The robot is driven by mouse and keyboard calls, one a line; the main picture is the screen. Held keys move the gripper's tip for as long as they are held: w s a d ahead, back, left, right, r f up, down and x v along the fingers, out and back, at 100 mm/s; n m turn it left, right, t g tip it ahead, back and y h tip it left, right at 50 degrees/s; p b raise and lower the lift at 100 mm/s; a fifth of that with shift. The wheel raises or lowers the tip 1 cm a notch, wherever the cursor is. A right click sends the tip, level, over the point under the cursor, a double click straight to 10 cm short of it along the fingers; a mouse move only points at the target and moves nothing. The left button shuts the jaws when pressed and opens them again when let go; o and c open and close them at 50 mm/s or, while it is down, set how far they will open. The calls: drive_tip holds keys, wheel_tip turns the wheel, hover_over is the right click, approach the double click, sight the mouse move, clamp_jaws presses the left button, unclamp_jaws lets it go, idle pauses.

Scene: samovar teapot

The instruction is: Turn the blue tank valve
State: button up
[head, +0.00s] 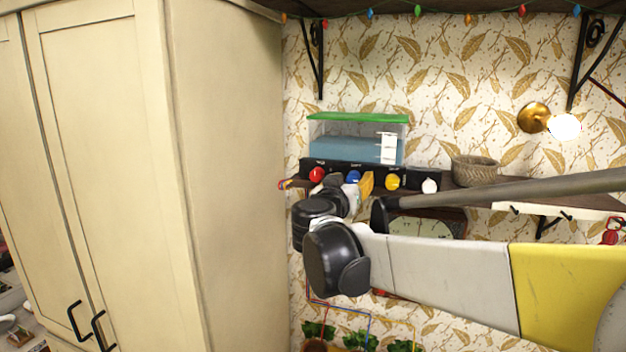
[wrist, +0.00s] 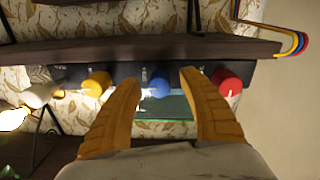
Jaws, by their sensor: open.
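The blue valve (head: 353,177) is a round knob on a black panel (head: 411,181) below a tank of bluish water with a green lid (head: 358,118). In the wrist view, which looks upside down, the blue valve (wrist: 158,84) lies between the two yellow fingers of my gripper (wrist: 159,77). My gripper is open, with a gap on both sides of the knob. In the head view a yellow finger (head: 366,184) shows just right of the blue valve. My arm hides part of the shelf. I cannot tell whether the fingertips reach past the knob's face.
A red knob (head: 316,174) is left of the blue one; a yellow knob (head: 392,182) and a white knob (head: 430,186) are right. A basket (head: 474,170) stands farther right. A tall cream cabinet (head: 226,180) stands close on the left. A lit wall lamp (head: 563,126) is at right.

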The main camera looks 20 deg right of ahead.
clamp_jaws()
drive_tip(key=shift+n, duration=0.4)
drive_tip(key=n+b, duration=0.1)
drive_tip(key=n, duration=0.7)
drive_tip(key=shift+n+b, duration=0.3)
drive_tip(key=shift+b, duration=0.05)
drive_tip(key=n, duration=0.4)
drive_tip(key=shift+n+t, duration=0.3)
drive_tip(key=shift+t, duration=0.1)
drive_tip(key=n, duration=0.4)
drive_tip(key=shift+b, duration=0.35)
drive_tip(key=shift+n, duration=0.4)
